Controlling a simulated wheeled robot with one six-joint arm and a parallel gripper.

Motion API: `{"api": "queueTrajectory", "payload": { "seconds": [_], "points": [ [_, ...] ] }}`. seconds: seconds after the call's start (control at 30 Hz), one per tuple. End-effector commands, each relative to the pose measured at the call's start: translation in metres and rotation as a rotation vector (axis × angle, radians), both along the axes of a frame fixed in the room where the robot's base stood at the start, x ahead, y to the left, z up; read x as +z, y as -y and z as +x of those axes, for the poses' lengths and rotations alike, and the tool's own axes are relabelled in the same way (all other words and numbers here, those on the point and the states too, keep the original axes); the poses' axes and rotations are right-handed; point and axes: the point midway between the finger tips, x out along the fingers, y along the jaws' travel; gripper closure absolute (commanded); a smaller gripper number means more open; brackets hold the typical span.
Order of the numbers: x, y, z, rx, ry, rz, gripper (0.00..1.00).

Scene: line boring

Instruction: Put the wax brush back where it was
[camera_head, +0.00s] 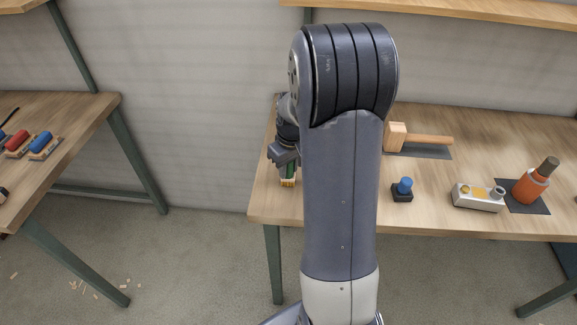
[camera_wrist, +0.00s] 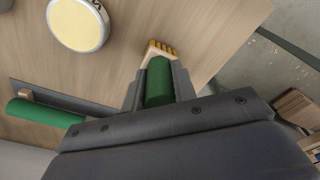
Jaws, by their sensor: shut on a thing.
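My gripper (camera_wrist: 158,75) is shut on the wax brush (camera_wrist: 159,84), which has a green handle and a pale head with yellow-orange bristles. In the head view my gripper (camera_head: 284,160) is at the left end of the right workbench (camera_head: 268,205), with the brush (camera_head: 288,182) below it, bristles down. I cannot tell whether the bristles touch the bench top. In the wrist view a round cream-topped tin (camera_wrist: 78,24) lies apart from the brush. A dark mat (camera_wrist: 60,97) and a second green cylinder (camera_wrist: 45,112) are at the left there. My arm hides part of the bench.
A wooden mallet (camera_head: 420,139) lies on a dark mat. A blue-topped black block (camera_head: 403,189), a metal box with knobs (camera_head: 478,197) and an orange bottle-shaped item (camera_head: 531,186) stand to the right. Another bench (camera_head: 85,120) with red and blue rollers is at the left.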

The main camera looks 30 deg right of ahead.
Motion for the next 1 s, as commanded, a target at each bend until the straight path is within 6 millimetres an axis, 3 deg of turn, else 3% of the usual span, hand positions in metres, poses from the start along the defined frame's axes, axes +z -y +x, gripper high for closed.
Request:
{"api": "queueTrajectory", "payload": {
  "seconds": [0.07,0.1,0.33,0.7,1.0],
  "points": [
    [-0.004,0.000,0.000,0.000,0.000,0.000,1.00],
    [-0.003,0.000,0.000,0.000,0.000,0.000,0.72],
    [-0.002,0.000,0.000,0.000,0.000,0.000,0.53],
    [0.005,0.000,0.000,0.000,0.003,0.000,0.52],
    [0.066,0.001,-0.005,-0.001,0.008,-0.003,0.52]
  ]
}}
